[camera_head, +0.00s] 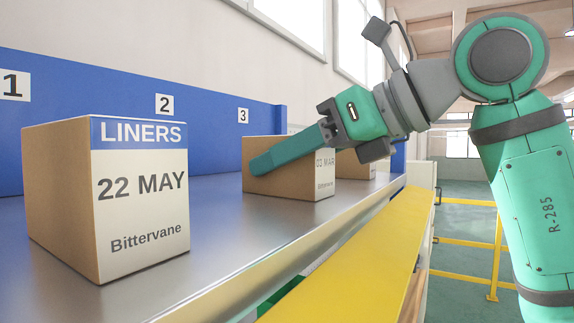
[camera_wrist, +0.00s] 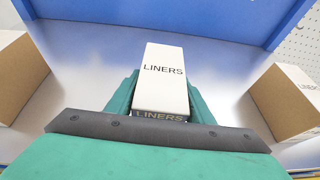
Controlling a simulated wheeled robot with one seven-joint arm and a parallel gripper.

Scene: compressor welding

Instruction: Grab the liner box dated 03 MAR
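The liner box dated 03 MAR (camera_head: 324,184) is a brown carton with a white label, standing on the metal shelf in the middle of the head view; part of its date is legible. In the wrist view the box (camera_wrist: 161,88) shows its white top reading LINERS, between my two teal fingers. My gripper (camera_head: 255,168) has one finger alongside the box's near side in the head view. In the wrist view the fingers lie very close to both sides; whether they press on it is unclear. The box appears to rest on the shelf.
A liner box dated 22 MAY (camera_head: 140,200) stands nearer, at left. Another box (camera_head: 355,170) stands beyond the middle one, mostly hidden. The blue back panel (camera_head: 205,130) carries numbers 1, 2 and 3. A yellow rail (camera_head: 350,265) runs along the shelf front.

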